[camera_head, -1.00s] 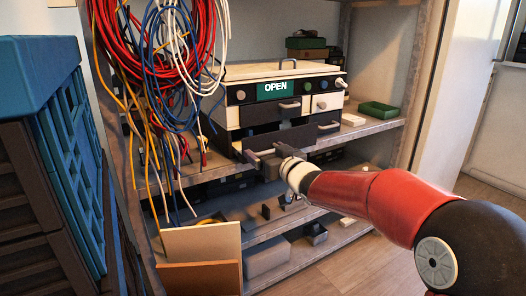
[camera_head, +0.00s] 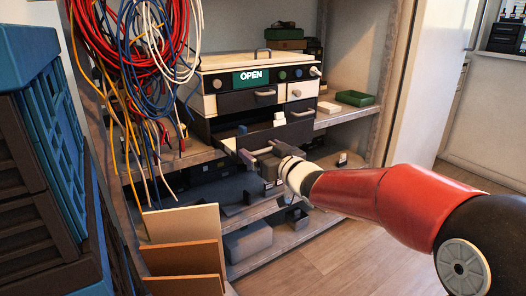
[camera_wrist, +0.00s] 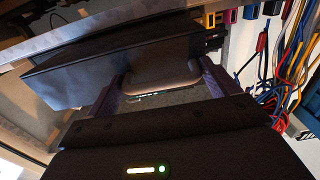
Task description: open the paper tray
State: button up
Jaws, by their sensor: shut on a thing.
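The paper tray (camera_head: 298,133) is the dark bottom drawer of a white and black unit (camera_head: 213,85) with a green "OPEN" label (camera_head: 250,77). It stands pulled out, with its dark inside and a small white item (camera_head: 279,119) showing. My gripper (camera_head: 258,154) is at the tray's front, shut on its grey handle. In the wrist view, the handle (camera_wrist: 172,82) lies between the fingers of my gripper (camera_wrist: 163,88), against the tray's dark front (camera_wrist: 105,65). The handle is mostly hidden in the head view.
Hanging red, blue, white and yellow cables (camera_head: 135,60) are left of the unit. A green bin (camera_head: 355,98) sits on the shelf to the right. Brown and tan panels (camera_head: 185,252) stand at the lower left. The floor (camera_head: 320,265) in front is clear.

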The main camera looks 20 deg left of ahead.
jog(key=o, duration=1.2)
jog(key=shift+v, duration=3.9)
jog(key=s+d+m+t+h, duration=0.1)
jog(key=s+d+m+h, duration=0.2)
jog(key=d+h, duration=0.5)
jog(key=s+d+m+t+h, duration=0.1)
jog(key=s+d+m+h, duration=0.2)
jog(key=d, duration=0.8)
jog(key=s+d+f+m+g+h, duration=0.1)
jog(key=s+d+f+g, duration=0.1)
jog(key=s, duration=0.5)
jog(key=s+d+f+m+g+h+p, duration=0.1)
jog(key=s+d+f+g, duration=0.2)
jog(key=s, duration=0.4)
jog(key=s+d+f+m+g, duration=0.2)
jog(key=s+d+f+g, duration=0.1)
jog(key=s, duration=0.4)
jog(key=shift+s+d+f+h, duration=0.4)
jog(key=shift+d+f, duration=0.15)
jog(key=shift+f, duration=0.1)
